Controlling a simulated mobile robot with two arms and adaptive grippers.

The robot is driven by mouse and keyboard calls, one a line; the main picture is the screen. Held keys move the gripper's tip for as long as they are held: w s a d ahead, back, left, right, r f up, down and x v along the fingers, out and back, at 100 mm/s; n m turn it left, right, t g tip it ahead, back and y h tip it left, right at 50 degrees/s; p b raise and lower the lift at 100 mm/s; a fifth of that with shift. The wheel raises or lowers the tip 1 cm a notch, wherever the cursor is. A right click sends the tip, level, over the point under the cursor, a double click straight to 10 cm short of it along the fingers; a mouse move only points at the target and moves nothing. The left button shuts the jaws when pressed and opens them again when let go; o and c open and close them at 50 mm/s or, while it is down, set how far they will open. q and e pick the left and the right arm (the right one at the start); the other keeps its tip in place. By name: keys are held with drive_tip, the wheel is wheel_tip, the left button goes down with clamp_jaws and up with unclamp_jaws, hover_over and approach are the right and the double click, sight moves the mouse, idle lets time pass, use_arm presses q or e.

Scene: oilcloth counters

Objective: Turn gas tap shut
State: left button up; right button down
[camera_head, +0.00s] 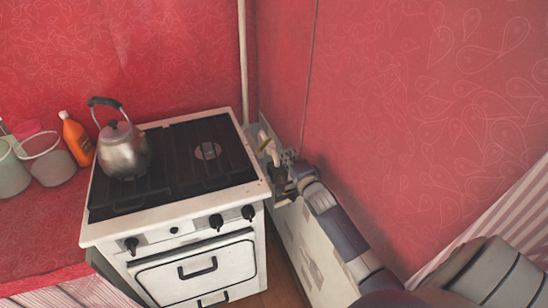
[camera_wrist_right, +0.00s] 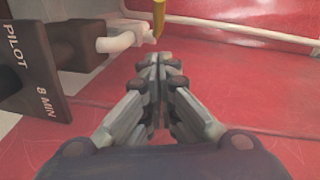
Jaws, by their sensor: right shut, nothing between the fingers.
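The gas tap's yellow lever (camera_head: 264,144) shows beside the right edge of the stove in the head view, on a white pipe (camera_head: 270,150). In the right wrist view the yellow lever (camera_wrist_right: 158,16) hangs at the top, at the end of the bent white pipe (camera_wrist_right: 118,43). My right gripper (camera_head: 281,172) is close to the tap, between the stove and the right wall. In the right wrist view its fingers (camera_wrist_right: 158,62) are together and empty, with the tips just below the lever in the picture. I cannot tell whether they touch it. My left gripper is out of view.
The stove (camera_head: 245,205) carries a kettle (camera_head: 122,150). A dark block (camera_wrist_right: 38,65) marked "PILOT 8 MIN" sits left of the fingers. A low white panel (camera_head: 318,262) and the red wall (camera_head: 400,130) bound the narrow gap holding my right arm.

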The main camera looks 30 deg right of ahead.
drive_tip(key=b, duration=0.3)
approach(269, 142)
drive_tip(key=w+d, duration=0.1)
drive_tip(key=w, duration=0.1)
drive_tip(key=shift+w+d+f, duration=0.3)
drive_tip(key=shift+d, duration=0.1)
drive_tip(key=shift+w+a+b, duration=0.5)
drive_tip(key=shift+w+b, duration=0.15)
drive_tip(key=shift+w, duration=0.1)
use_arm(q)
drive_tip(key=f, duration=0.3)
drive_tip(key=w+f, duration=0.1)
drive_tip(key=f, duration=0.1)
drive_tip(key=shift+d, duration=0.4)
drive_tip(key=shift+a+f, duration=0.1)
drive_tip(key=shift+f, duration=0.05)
